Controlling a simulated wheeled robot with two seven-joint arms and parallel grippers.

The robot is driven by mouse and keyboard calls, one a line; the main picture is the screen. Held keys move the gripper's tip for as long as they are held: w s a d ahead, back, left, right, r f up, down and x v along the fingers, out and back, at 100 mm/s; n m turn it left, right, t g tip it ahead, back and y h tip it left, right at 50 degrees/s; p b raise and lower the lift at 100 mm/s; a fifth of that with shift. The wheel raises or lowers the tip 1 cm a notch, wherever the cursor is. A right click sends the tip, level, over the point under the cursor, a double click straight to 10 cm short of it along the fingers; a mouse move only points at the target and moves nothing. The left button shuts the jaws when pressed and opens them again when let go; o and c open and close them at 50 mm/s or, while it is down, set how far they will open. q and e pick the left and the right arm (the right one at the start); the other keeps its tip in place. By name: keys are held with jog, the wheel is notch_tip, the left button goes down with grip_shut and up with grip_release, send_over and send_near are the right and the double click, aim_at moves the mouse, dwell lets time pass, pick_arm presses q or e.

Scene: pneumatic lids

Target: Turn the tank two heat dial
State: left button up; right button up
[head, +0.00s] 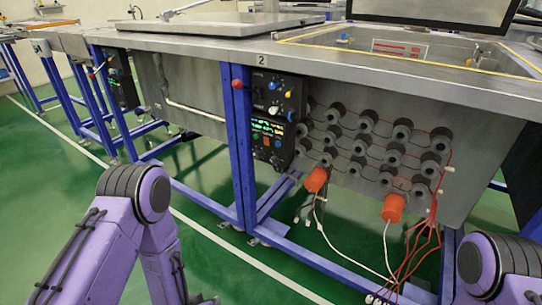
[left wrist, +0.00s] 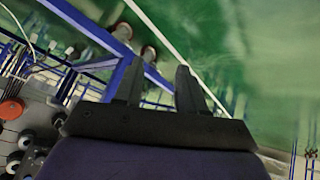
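The tank two station carries a "2" label (head: 261,58) on its steel rim. Below the label hangs a black control panel (head: 262,94) with several small knobs, among them a white one (head: 273,111) and a blue one (head: 272,85). Which knob is the heat dial I cannot tell. A lower panel (head: 268,141) has lit green displays. My left gripper (left wrist: 158,82) shows in the left wrist view with two dark fingers apart and nothing between them. It is away from the panel, over the green floor. My right arm shows at the bottom right of the head view; its gripper is out of view.
A red knob (head: 238,84) sits on the blue frame post (head: 241,150). Several black-and-grey cylinders and two orange ones (head: 316,180) stick out of the tank's front, with hanging cables (head: 425,235). The green floor (head: 205,215) before the frame is clear.

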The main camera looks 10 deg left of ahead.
pick_arm(q)
jog(key=w+d+r+m+t+h, duration=0.15)
jog(key=w+r+t, duration=0.35)
jog(key=w, duration=0.7)
jog(key=m+t+h, duration=0.4)
jog(key=m, duration=0.1)
send_near(255, 156)
jog(key=shift+m, duration=0.25)
jog(key=b+x, duration=0.3)
jog(key=x, duration=0.4)
jog(key=shift+w+d, duration=0.15)
jog(key=shift+w, duration=0.25)
jog(key=shift+w+d+r, duration=0.1)
jog(key=shift+w, duration=0.1)
grip_shut()
